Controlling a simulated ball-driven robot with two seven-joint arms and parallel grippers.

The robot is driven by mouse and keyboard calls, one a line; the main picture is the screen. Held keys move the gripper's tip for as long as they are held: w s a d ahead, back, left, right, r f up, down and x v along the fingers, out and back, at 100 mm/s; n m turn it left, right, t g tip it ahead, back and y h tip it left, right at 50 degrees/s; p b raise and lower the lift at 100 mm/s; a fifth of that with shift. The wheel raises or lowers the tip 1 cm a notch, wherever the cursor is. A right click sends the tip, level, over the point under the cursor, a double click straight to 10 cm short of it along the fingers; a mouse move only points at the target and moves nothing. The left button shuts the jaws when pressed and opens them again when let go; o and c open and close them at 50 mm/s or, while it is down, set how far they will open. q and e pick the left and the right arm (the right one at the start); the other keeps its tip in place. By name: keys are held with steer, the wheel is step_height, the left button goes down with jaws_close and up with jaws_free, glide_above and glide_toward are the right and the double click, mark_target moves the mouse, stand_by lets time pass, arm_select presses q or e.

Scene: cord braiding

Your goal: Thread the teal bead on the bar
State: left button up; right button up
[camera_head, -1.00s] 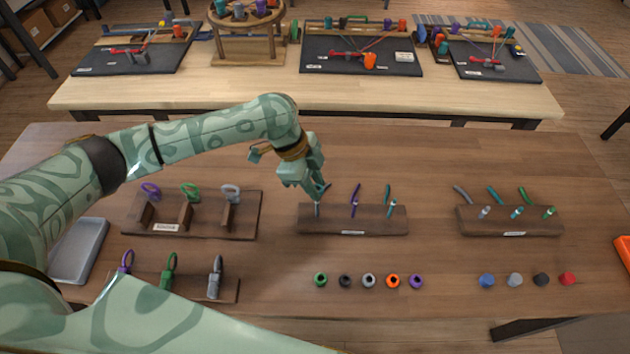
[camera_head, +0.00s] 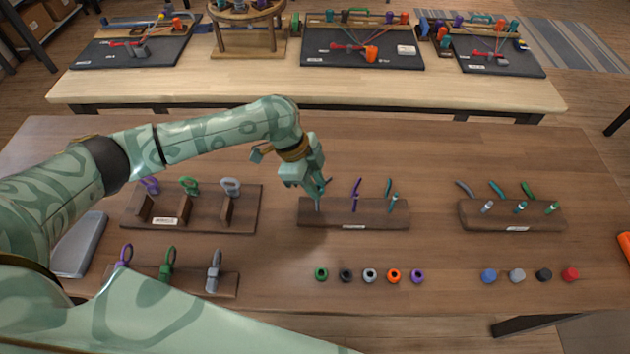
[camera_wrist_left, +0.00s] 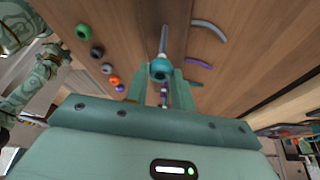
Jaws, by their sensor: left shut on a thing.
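My left gripper (camera_head: 321,191) is over the left end of the middle wooden stand (camera_head: 380,220). It is shut on the teal bead (camera_wrist_left: 160,70), which shows between its fingers in the left wrist view. A grey bar (camera_wrist_left: 164,40) runs up to the bead in that view. The bar also shows just below the fingers in the head view (camera_head: 317,205). The bead and bar overlap; I cannot tell whether the bead is around the bar.
Loose green (camera_head: 321,274), black, grey, orange and purple beads lie in front of the stand. Another wooden stand (camera_head: 540,217) is at the right, with coloured caps (camera_head: 517,275) in front. Bare tabletop lies between.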

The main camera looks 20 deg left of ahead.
arm_select(q)
steer(key=shift+f+b, duration=0.45)
steer(key=shift+f, duration=0.65)
stand_by(0.4)
stand_by(0.3)
steer(key=o, duration=1.4)
steer(key=p+v, duration=0.5)
steer(key=v, duration=0.1)
steer(key=shift+p, duration=0.35)
steer(key=shift+s, duration=0.1)
